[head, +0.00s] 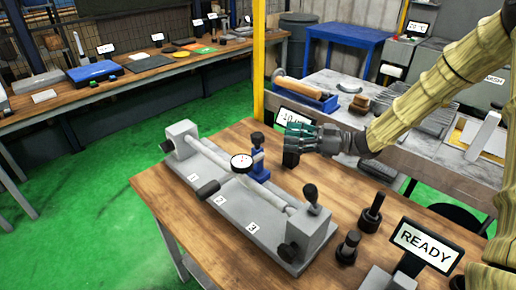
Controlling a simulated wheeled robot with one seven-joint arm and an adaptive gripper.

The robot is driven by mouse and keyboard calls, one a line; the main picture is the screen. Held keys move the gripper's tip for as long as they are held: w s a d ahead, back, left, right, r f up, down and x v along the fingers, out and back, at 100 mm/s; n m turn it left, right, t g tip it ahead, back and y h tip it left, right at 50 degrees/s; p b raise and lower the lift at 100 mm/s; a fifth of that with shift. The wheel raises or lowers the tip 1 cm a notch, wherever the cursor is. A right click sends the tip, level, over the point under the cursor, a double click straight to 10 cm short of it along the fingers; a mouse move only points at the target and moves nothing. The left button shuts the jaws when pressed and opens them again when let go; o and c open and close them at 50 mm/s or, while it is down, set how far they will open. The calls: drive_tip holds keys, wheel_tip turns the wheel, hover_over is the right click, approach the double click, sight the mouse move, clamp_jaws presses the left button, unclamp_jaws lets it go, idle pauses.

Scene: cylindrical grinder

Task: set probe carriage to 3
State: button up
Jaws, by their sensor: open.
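The probe carriage (258,165) is a small blue stand with a black knob on top. It carries a round white dial gauge (241,161) and stands at the back edge of a grey bench fixture (225,205). The fixture's front face bears the labels 1 (193,178), 2 (219,200) and 3 (252,228). The carriage is between its left end and middle, and its exact mark is hard to tell. My gripper (290,143) is open, to the right of the carriage and apart from it. It partly covers a small display.
A pale rod (270,192) spans the fixture between two end blocks. A black handle (208,189) sticks out in front. Two dark cylindrical pieces (371,212) and a READY display (426,243) stand at the right. The wooden bench's left front corner is bare.

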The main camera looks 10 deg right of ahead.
sight(258, 135)
drive_tip(key=x, duration=0.3)
drive_tip(key=p+x, duration=0.1)
drive_tip(key=x, duration=0.3)
drive_tip(key=f+x, duration=0.1)
drive_tip(key=x, duration=0.2)
drive_tip(key=shift+a+f, duration=0.1)
drive_tip(key=shift+a, duration=0.2)
